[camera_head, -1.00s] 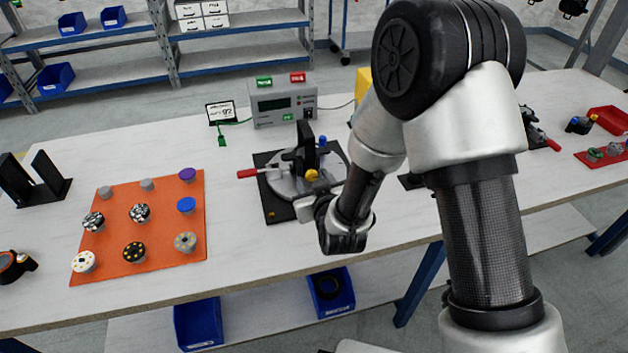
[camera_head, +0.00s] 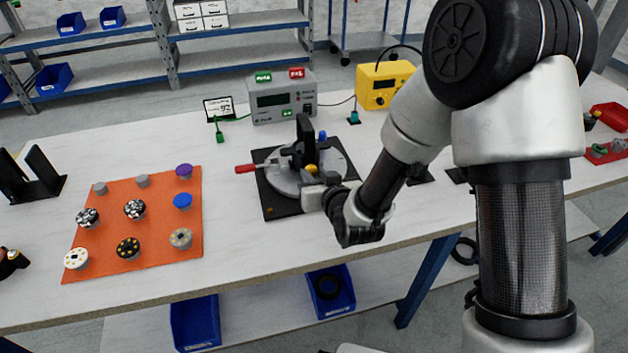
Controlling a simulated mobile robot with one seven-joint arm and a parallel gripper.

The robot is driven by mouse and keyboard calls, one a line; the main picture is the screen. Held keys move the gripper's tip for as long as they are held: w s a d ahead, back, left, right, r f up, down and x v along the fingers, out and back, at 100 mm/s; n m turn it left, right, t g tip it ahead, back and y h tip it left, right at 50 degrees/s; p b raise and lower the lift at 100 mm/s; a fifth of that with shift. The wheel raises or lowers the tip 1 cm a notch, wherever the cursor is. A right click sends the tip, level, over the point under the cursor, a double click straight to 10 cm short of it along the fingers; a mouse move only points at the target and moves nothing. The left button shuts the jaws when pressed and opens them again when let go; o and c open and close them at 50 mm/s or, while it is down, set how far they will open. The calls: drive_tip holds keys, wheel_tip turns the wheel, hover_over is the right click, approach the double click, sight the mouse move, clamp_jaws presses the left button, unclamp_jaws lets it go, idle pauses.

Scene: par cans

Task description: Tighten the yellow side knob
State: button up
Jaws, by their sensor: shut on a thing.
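The yellow side knob (camera_head: 311,168) is a small round knob on the near side of a round grey fixture (camera_head: 283,185). The fixture stands on a black base plate (camera_head: 275,210), with a black upright clamp part (camera_head: 305,142) on it. My gripper (camera_head: 312,180) is at the knob from the near side and is shut on it. The fingers look small here, and the gripper hides the knob's lower part. My wrist reaches in from the right, over the front of the table.
A red handle (camera_head: 245,169) sticks out to the fixture's left, and a blue knob (camera_head: 322,135) is behind it. An orange mat (camera_head: 155,215) with several knobs lies left. A grey meter box (camera_head: 284,98) and a yellow box (camera_head: 384,84) stand behind. The white table (camera_head: 225,245) is bare in front.

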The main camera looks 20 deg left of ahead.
drive_tip(key=shift+w+d+m+g+y+b, duration=0.1)
drive_tip(key=shift+m+g+y+b, duration=0.2)
drive_tip(key=shift+m+y+b, duration=0.45)
drive_tip(key=shift+m, duration=0.35)
drive_tip(key=o, duration=1.1)
